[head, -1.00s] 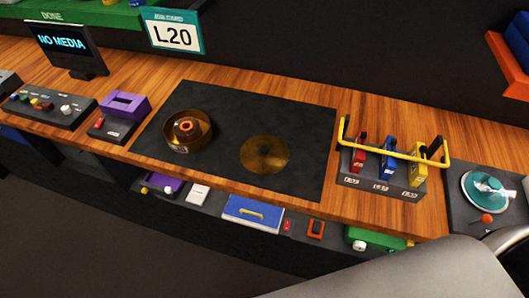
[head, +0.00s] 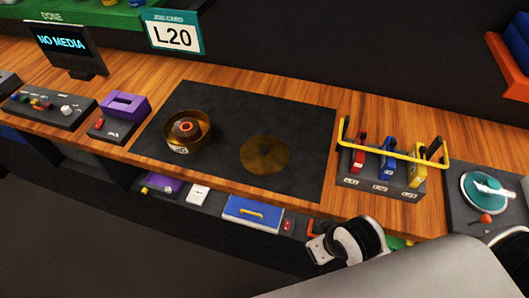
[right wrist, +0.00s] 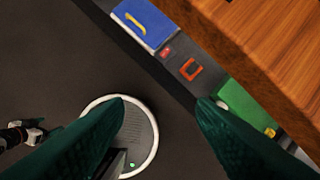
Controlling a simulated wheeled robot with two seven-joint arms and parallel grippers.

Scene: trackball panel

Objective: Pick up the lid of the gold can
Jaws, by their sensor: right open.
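The gold can (head: 207,138) stands open on the dark mat, with an orange-brown ringed piece inside it. A flat gold disc, the lid (head: 264,155), lies on the mat to the right of the can, apart from it. My right gripper (right wrist: 162,103) is open and empty in the right wrist view, its two dark green fingers apart over the floor and the counter's front edge. In the head view my right wrist shows below the counter's front edge, lower right of the lid. The lid and can are not in the right wrist view. I see no left gripper in the head view.
The dark mat (head: 240,105) is clear around the lid. Right of it stands a switch block (head: 380,184) with a raised yellow bar and red, blue and yellow levers. A purple-topped box (head: 124,105) stands left. A blue drawer (head: 252,213) is below the front edge.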

